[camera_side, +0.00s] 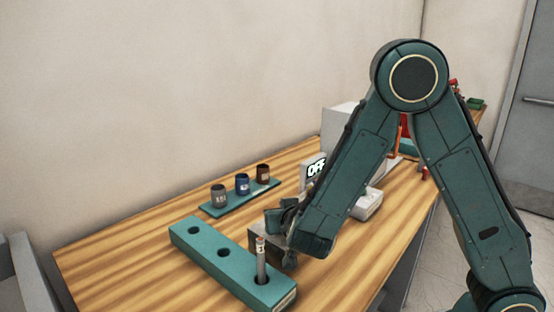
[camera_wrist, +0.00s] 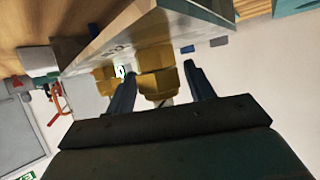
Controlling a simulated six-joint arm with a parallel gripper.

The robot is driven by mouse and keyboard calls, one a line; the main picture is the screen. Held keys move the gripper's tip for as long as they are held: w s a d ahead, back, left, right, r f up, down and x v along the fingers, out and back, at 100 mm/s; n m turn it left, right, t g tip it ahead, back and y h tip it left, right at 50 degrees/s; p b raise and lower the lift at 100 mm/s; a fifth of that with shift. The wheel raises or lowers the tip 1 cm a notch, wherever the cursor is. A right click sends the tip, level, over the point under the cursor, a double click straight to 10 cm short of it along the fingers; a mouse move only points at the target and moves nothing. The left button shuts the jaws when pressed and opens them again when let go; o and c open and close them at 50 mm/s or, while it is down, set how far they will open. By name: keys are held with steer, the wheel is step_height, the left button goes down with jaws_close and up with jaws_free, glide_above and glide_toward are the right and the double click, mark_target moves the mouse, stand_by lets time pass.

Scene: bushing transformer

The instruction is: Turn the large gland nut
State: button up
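In the wrist view, a brass-coloured hex-shaped piece (camera_wrist: 158,82), which looks like a large gland nut, lies between the two dark fingers of my gripper (camera_wrist: 160,72). A narrow gap shows between each finger and the piece, so my gripper looks open around it. A smaller brass piece (camera_wrist: 105,80) shows to the left of the left finger. In the side view, my gripper (camera_side: 284,228) is low over the table behind the teal block, partly hidden by my own arm. I cannot make out the brass nut in that view.
A teal block (camera_side: 200,243) with holes lies at the front, a grey pin (camera_side: 261,262) upright in one. A teal strip (camera_side: 222,209) holds three small cups behind it. A white box (camera_side: 340,120), an OFF sign (camera_side: 316,169) and a light grey device (camera_side: 367,205) stand farther right.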

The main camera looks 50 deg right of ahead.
steer(key=c, duration=0.6)
steer(key=shift+n+y, duration=0.3)
steer(key=shift+n+t+y, duration=0.7)
steer(key=shift+n+y, duration=0.5)
steer(key=shift+n+t+y, duration=0.4)
steer(key=shift+n+y, duration=0.3)
